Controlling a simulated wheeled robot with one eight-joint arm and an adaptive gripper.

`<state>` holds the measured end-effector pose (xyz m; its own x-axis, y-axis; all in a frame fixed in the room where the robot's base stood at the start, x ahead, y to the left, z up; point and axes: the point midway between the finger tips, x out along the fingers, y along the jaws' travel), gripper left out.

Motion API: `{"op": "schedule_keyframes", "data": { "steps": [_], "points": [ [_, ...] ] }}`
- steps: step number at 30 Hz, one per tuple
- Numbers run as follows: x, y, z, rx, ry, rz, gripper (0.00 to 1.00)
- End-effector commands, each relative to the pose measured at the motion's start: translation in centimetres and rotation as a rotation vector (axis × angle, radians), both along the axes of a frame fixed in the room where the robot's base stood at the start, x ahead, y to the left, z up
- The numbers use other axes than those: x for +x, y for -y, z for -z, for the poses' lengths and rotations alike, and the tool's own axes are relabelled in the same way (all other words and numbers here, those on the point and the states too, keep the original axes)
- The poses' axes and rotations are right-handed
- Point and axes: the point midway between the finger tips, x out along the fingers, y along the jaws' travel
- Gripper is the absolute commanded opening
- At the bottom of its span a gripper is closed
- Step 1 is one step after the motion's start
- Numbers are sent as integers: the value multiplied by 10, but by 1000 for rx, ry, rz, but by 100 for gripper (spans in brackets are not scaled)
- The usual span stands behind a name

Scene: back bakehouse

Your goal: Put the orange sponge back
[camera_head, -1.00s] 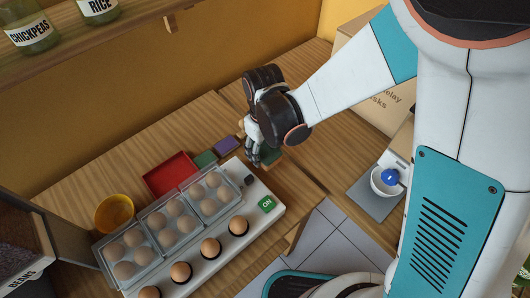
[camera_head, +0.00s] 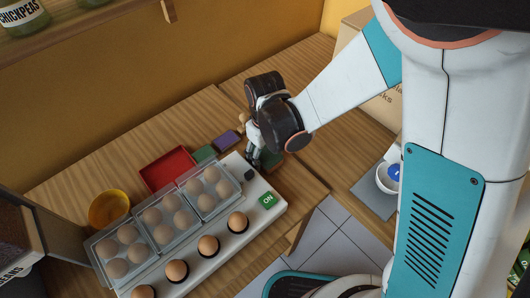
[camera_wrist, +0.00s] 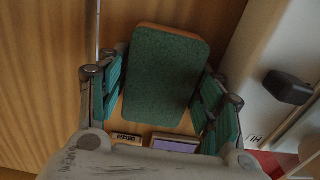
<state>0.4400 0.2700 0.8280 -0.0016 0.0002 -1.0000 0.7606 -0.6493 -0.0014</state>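The orange sponge (camera_wrist: 165,75) has a dark green top and orange edges. In the wrist view it lies between the teal finger pads of my gripper (camera_wrist: 162,80), its sides against or very near them. My gripper appears shut on it. In the head view my gripper (camera_head: 257,158) is low over the counter, and the sponge's green face (camera_head: 273,159) shows just right of the fingers. A label reading ORANGE (camera_wrist: 127,137) is on the counter, beside a purple sponge (camera_wrist: 175,144). Whether the held sponge touches the counter cannot be told.
The purple sponge (camera_head: 225,138) and a green one (camera_head: 204,154) lie in a row left of my gripper, then a red tray (camera_head: 167,170) and a yellow bowl (camera_head: 108,208). A white egg device (camera_head: 232,248) with a dark knob lies in front. A bare counter strip is at right.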

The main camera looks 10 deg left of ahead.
Motion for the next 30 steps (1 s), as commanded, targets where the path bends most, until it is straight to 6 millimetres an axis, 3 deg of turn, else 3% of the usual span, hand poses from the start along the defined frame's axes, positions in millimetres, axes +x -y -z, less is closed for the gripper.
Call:
{"op": "schedule_keyframes", "data": {
  "steps": [11, 24, 30],
  "points": [
    [0, 0, -5, 0, 0, 0, 61],
    [0, 0, -89, 0, 0, 0, 61],
    [0, 0, -115, 0, 0, 0, 61]
  ]
}}
